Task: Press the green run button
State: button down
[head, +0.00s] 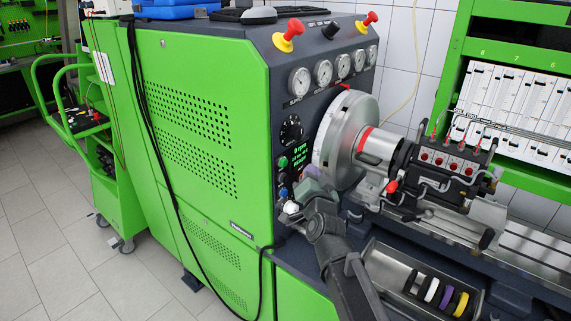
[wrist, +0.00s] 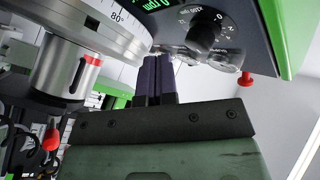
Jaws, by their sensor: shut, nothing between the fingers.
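The green run button (head: 283,161) is a small round button on the dark front panel of the green bench, below a black dial knob (head: 291,129). My gripper (wrist: 158,60) shows in the wrist view with its two dark fingers together and nothing between them. In the head view the end of my arm is low in front of the panel, below and to the right of the green button. The fingertips are hard to make out there. I cannot tell any contact. The wrist view shows the dial knob (wrist: 206,35) beyond the fingers; I cannot make out the green button there.
A large grey graduated disc (head: 346,141) stands close to the right of the panel. A green digital display (head: 322,171) is partly covered. Red mushroom knobs (head: 289,35) and several gauges (head: 323,72) are above. A tray with rings (head: 424,282) is at lower right.

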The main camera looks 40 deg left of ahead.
aim_at(284, 163)
jog(key=shift+s+a, duration=0.15)
jog(key=shift+a, duration=1.95)
jog(key=shift+a, duration=0.1)
jog(key=shift+a, duration=0.3)
